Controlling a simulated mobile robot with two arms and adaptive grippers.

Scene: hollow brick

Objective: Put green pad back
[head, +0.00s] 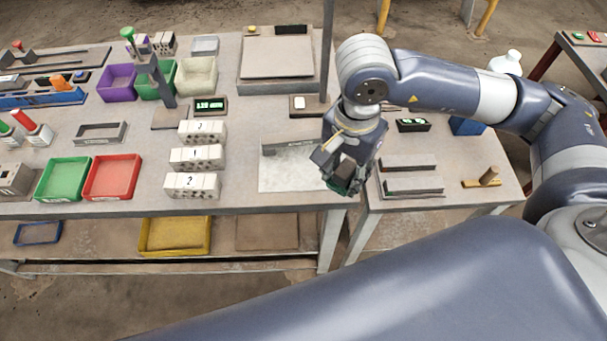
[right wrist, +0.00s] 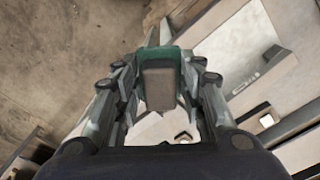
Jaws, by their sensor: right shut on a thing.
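My right gripper (head: 343,180) is shut on a small block with green sides, which looks like the green pad (head: 350,186). It holds it over the front edge of the table, near where the two tables meet. In the right wrist view the gripper (right wrist: 160,95) has its fingers on both sides of the pad (right wrist: 158,88), which shows a green rim and a grey-brown face. A grey holder (head: 412,192) with dark strips lies just right of the gripper on the right table. My left gripper is not in view.
Several white hollow bricks (head: 192,184) stand left of a pale plate (head: 285,178). Red (head: 113,194) and green (head: 62,196) trays sit at the front left. A wooden-handled tool (head: 489,177) lies at the right. A thin post (head: 326,55) rises behind the gripper.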

